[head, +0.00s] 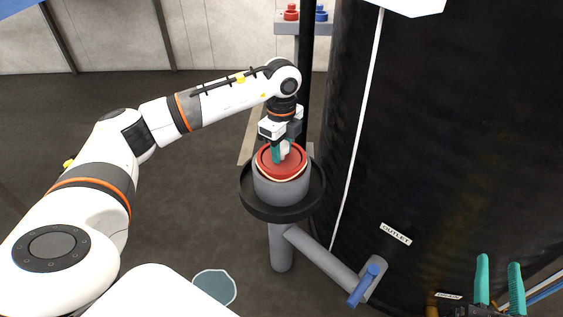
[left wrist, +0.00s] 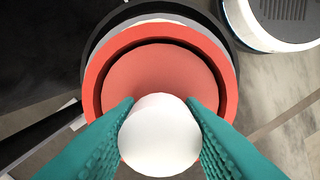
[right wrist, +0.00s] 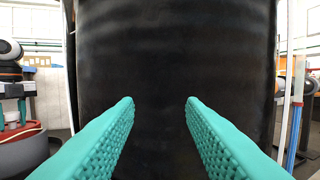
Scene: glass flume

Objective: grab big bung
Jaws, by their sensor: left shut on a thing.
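The big bung (head: 270,171) is a red disc with a raised rim. It sits at the top of a wide grey pipe end (head: 281,190), with a black tray (head: 263,213) around the pipe. In the left wrist view the bung's red top (left wrist: 160,75) shows a round white knob (left wrist: 159,137). My left gripper (head: 281,152) points down with its teal fingers shut on this knob. My right gripper (head: 499,290) is open and empty at the lower right. Its spread fingers also show in the right wrist view (right wrist: 160,103), facing the black tank.
A large black tank (head: 440,130) stands just right of the pipe, with an OUTLET label (head: 396,234). A blue-handled valve (head: 363,285) juts out below. A grey stand (head: 287,28) at the back holds a red knobbed piece (head: 291,12) and a blue one (head: 321,12).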

